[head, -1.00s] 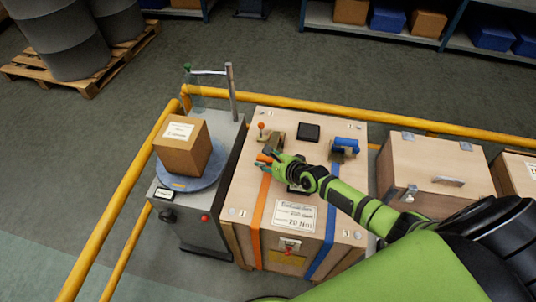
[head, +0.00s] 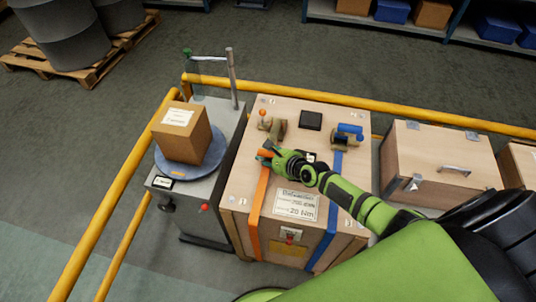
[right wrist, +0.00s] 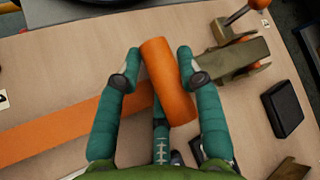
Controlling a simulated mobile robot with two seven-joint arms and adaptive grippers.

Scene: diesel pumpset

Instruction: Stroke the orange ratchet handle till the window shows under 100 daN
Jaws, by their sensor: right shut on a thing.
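The orange ratchet handle (right wrist: 168,82) is a thick orange cylinder between my right gripper's two teal fingers in the right wrist view. My right gripper (head: 264,155) is shut on it above the crate's lid; the handle's end shows as a small orange patch in the head view. The ratchet body (right wrist: 222,66) is olive-brown, beside the fingers, with a small orange-knobbed lever (right wrist: 246,11). It also shows in the head view (head: 276,129). A black square block (head: 311,121) sits on the lid; no reading is legible on it. My left gripper is not in view.
The wooden crate (head: 240,187) carries an orange strap (head: 258,205), a blue strap (head: 327,225) and a blue-handled ratchet (head: 348,134). A turntable with a carton (head: 181,135) stands left. Yellow rails (head: 135,160) run left and behind. Another wooden crate (head: 430,165) stands right.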

